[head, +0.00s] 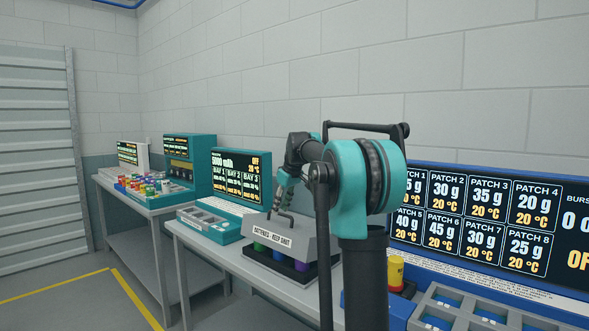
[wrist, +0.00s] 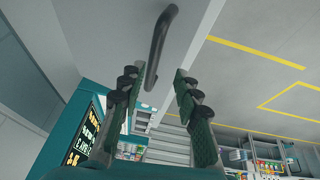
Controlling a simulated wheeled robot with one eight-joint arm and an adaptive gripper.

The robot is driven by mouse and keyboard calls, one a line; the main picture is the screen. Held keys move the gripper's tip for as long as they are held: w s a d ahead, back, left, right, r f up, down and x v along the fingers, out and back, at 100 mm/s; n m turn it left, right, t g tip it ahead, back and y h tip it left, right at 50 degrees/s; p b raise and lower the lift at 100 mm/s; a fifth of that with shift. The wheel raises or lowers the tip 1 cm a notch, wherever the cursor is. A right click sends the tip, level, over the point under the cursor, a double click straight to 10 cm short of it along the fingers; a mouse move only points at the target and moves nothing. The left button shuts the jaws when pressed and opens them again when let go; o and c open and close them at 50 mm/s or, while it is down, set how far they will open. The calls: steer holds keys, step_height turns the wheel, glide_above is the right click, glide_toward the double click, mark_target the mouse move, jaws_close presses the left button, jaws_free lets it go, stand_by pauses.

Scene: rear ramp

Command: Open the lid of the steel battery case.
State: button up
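The steel battery case shows in the head view as a grey lid (head: 310,236) labelled to keep shut, above a dark base (head: 262,277). Green, blue and purple batteries (head: 279,256) show below the lid's front edge; I cannot tell if the lid is raised. My gripper (head: 281,193) is above the lid, pointing down, partly hidden by my arm. In the wrist view the dark bar handle (wrist: 158,40) stands off the pale lid surface (wrist: 95,30). My gripper (wrist: 161,76) has its fingers apart, with the handle between them, closer to the left finger. Contact is unclear.
A teal bay display (head: 240,174) and its tray (head: 210,222) stand left of the case. A large patch screen (head: 480,222) and a compartment tray (head: 450,308) are at right. The grey wall (head: 455,90) is behind. Floor at left is clear.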

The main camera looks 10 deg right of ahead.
steer(key=d+v, duration=0.1)
steer(key=v, duration=1.6)
steer(key=shift+w, duration=0.35)
stand_by(0.8)
